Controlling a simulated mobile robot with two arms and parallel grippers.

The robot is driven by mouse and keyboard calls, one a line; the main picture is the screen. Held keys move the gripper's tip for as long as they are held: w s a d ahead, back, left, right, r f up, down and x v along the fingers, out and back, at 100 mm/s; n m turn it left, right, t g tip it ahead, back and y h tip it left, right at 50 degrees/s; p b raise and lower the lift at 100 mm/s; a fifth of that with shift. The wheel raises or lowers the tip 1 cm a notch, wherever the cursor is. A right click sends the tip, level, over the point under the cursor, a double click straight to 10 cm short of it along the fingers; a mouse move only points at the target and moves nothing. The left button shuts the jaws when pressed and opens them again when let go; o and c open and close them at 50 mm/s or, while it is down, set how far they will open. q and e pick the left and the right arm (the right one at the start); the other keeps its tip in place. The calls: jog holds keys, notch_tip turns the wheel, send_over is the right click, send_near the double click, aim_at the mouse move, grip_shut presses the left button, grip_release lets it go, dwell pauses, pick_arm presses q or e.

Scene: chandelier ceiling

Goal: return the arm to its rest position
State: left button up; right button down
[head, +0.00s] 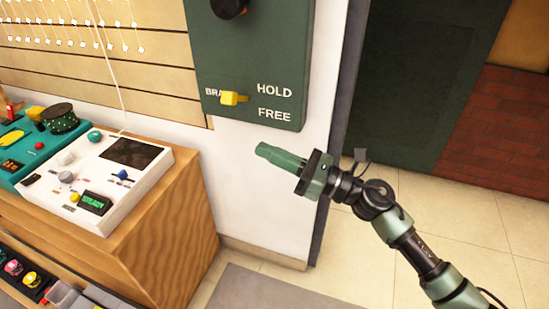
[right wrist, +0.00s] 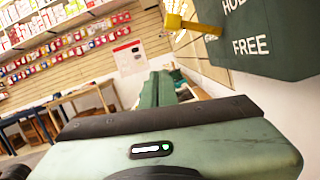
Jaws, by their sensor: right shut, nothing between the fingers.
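My right gripper (head: 266,152) is a green gripper on a black and green arm that comes in from the right of the head view. It is shut and empty, in the air in front of the white wall. It also shows in the right wrist view (right wrist: 158,90), with its fingers together. Above it on the wall is a dark green panel (head: 252,60) with a yellow lever (head: 232,98) and the words HOLD and FREE. The lever points left, beside partly covered lettering, level with HOLD. The gripper is below the panel and apart from the lever. My left gripper is not in view.
A wooden cabinet (head: 170,240) at the left bears a white control box (head: 150,185) and a teal device (head: 20,165). Coloured items sit in a low rack (head: 30,275) at lower left. A dark door frame (head: 340,110) stands behind the arm. The tiled floor (head: 410,285) is open.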

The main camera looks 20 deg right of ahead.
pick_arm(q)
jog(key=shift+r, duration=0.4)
pick_arm(e)
jog(key=shift+s+d+f, duration=0.15)
jog(key=shift+s+d, duration=0.25)
